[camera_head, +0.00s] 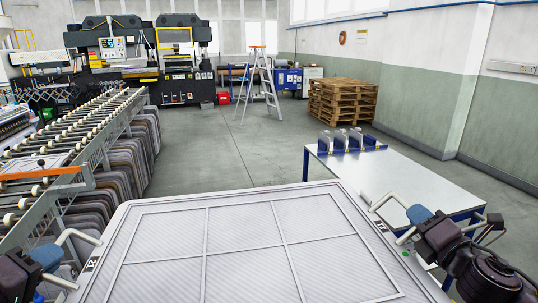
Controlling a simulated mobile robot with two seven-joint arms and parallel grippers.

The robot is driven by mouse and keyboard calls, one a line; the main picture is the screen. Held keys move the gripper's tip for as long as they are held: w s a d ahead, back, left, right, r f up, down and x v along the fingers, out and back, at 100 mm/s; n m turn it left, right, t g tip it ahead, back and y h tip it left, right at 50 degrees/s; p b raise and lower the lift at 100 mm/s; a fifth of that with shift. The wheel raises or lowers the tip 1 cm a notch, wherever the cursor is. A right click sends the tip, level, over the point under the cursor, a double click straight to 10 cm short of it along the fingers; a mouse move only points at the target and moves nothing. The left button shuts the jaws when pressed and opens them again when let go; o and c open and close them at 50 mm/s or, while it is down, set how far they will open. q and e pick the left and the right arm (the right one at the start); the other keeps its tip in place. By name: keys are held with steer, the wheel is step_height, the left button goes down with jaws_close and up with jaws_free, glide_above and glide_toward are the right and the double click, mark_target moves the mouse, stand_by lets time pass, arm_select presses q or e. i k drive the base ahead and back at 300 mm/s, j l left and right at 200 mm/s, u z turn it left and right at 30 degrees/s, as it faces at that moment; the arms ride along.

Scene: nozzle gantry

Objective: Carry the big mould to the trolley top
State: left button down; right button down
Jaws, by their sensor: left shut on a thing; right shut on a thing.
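The big mould (245,245) is a large light-grey panel with a raised grid, filling the lower middle of the head view. It has a bent metal handle on each side. My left gripper (48,258) is shut on the left handle (82,236). My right gripper (419,215) is shut on the right handle (387,199). The mould's near edge is cut off by the frame. A pale flat top on a blue frame, apparently the trolley top (405,170), stands ahead to the right. The mould hides part of its near left side; I cannot tell whether they touch.
Blue brackets with grey pieces (348,140) stand along the trolley top's far edge. A roller conveyor (95,125) runs along the left, with grey panels stacked under it. A stepladder (259,85) and pallets (343,100) stand further back. The middle floor is clear.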

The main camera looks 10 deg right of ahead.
mark_target(398, 182)
steer(key=i+j, duration=0.2)
steer(key=i, duration=0.2)
steer(key=i+j, duration=0.25)
steer(key=i, duration=1.7)
steer(key=i+j+z, duration=0.1)
steer(key=i, duration=1.45)
